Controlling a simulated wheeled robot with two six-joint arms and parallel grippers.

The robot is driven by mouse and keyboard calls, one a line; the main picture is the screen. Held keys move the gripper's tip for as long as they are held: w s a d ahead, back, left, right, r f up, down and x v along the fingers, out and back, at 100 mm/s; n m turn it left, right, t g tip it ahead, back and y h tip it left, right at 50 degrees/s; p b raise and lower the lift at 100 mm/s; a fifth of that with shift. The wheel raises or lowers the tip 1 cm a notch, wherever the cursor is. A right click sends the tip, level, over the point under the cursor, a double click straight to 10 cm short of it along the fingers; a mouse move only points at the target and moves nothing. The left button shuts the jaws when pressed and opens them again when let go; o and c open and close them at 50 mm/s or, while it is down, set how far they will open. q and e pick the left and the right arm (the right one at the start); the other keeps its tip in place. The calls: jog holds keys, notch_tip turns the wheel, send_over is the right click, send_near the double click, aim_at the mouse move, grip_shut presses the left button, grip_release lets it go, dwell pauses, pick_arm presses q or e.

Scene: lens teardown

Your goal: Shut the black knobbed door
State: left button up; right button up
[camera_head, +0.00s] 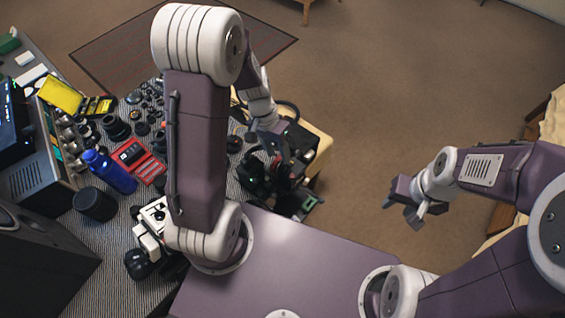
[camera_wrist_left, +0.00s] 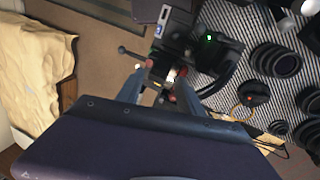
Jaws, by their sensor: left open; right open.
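A black device (camera_head: 300,138) stands at the right end of the striped table, partly behind my left gripper (camera_head: 283,160). In the left wrist view it shows as dark blocks (camera_wrist_left: 205,52) with a small green light. A thin dark rod with a round knob end (camera_wrist_left: 123,50) sticks out from it to the left. I cannot tell which dark panel is the knobbed door, or how far open it stands. My left gripper's fingers (camera_wrist_left: 162,84) are apart, close to the device and rod; contact is unclear. My right gripper (camera_head: 402,212) is open and empty over the floor.
The striped table carries several black lens parts (camera_head: 115,127), a blue bottle (camera_head: 108,171), a red case (camera_head: 138,160) and a yellow box (camera_head: 60,95). Black lens rings (camera_wrist_left: 275,62) lie beside the device.

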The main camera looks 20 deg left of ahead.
aim_at(282, 165)
pick_arm(q)
jog(key=x, duration=0.6)
jog(key=shift+b, duration=0.3)
